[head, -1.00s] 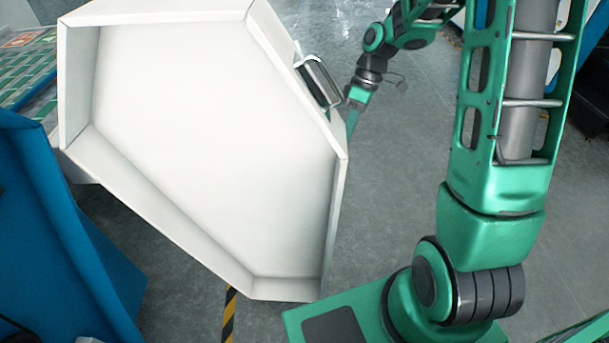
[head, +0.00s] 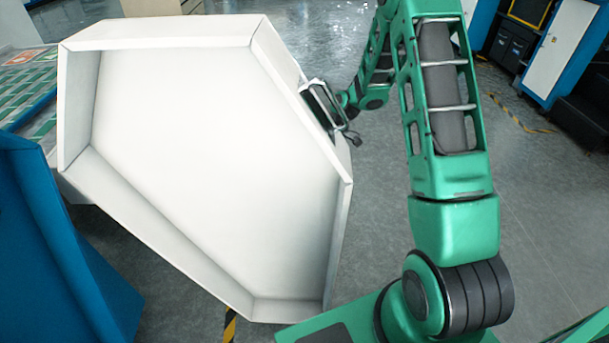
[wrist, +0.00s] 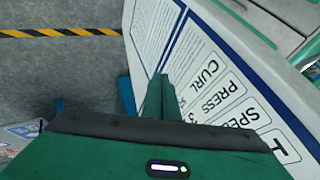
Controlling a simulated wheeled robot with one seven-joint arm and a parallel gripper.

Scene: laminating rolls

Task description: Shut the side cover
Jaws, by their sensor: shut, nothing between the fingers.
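The side cover (head: 200,160) is a large white hexagonal shell. It stands swung open in the head view, with its hollow inner side towards me. In the wrist view the cover's printed outer face (wrist: 205,65) fills the middle and right. My gripper (wrist: 158,88) is shut and empty, its fingers in front of that outer face. I cannot tell whether they touch it.
A blue machine panel (head: 60,240) stands at the left, with a green-patterned surface (head: 28,95) behind it. Yellow-black tape (wrist: 60,33) marks the grey floor. Open floor lies to the right of my arm, with blue and white cabinets (head: 560,50) farther back.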

